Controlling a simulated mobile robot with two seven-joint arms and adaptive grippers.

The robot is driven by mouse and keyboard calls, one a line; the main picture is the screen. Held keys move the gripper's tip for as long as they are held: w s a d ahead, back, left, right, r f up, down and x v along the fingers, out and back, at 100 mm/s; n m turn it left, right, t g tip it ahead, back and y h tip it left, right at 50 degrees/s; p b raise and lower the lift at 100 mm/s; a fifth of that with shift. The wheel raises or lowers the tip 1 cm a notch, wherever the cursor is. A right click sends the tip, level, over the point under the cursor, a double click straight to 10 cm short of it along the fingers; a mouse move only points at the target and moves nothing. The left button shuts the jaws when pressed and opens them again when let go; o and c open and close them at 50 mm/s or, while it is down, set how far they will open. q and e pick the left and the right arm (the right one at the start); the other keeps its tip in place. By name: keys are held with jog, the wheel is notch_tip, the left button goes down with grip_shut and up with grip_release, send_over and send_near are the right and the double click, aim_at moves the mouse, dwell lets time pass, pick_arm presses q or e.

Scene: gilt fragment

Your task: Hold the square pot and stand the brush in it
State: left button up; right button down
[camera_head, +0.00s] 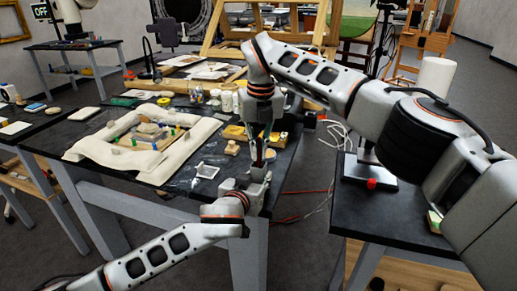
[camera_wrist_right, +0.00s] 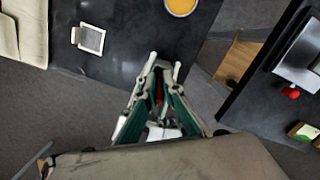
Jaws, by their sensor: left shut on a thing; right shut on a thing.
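My right gripper (camera_head: 260,141) points down from the upper arm, over the front edge of the dark table. It is shut on the brush (camera_wrist_right: 159,88), of which a thin dark red part shows between the green finger pads in the right wrist view. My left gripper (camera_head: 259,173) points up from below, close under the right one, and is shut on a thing. That thing is mostly hidden by the grippers, and I take it to be the square pot. I cannot tell whether the brush's lower end is inside the pot or above it.
A white square dish (camera_head: 207,171) lies near the table's front edge. A yellow-topped round container (camera_wrist_right: 181,6) stands close behind the grippers. A side table (camera_head: 390,213) with a red button (camera_head: 371,183) stands right.

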jog(key=c, duration=2.5)
grip_release()
jog(key=o, duration=0.6)
jog(key=shift+r, duration=3)
pick_arm(q)
jog(key=o, duration=1.1)
